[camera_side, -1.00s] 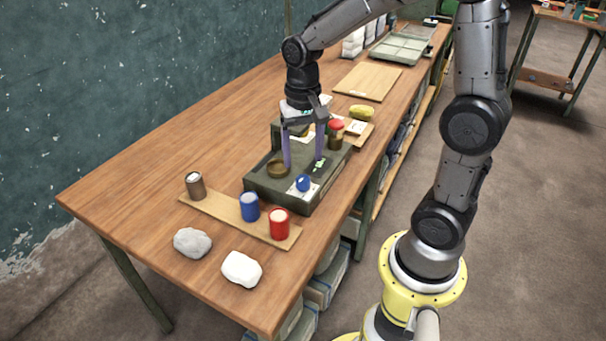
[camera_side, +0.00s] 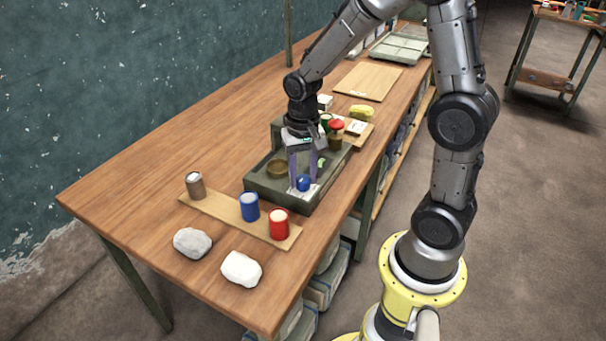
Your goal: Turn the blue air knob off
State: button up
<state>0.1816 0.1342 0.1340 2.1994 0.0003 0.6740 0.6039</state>
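The blue air knob (camera_side: 303,184) sits on a pale plate near the front corner of the dark green tray-like unit (camera_side: 262,187). My gripper (camera_side: 303,182) points down over this unit, with its two purple fingers lowered to the knob. One finger is at the left of the knob and the other is behind its right side. The fingers stand a little apart; whether they touch the knob is too small to tell.
A wooden board in front holds a brown can (camera_side: 195,185), a blue can (camera_side: 249,206) and a red can (camera_side: 279,224). A grey stone (camera_side: 192,243) and a white lump (camera_side: 241,269) lie nearer.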

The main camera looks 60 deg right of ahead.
grip_shut()
jog(key=shift+m, duration=0.3)
jog(key=m, duration=0.3)
jog(key=shift+m, duration=0.3)
jog(key=m, duration=1.3)
jog(key=shift+m, duration=0.3)
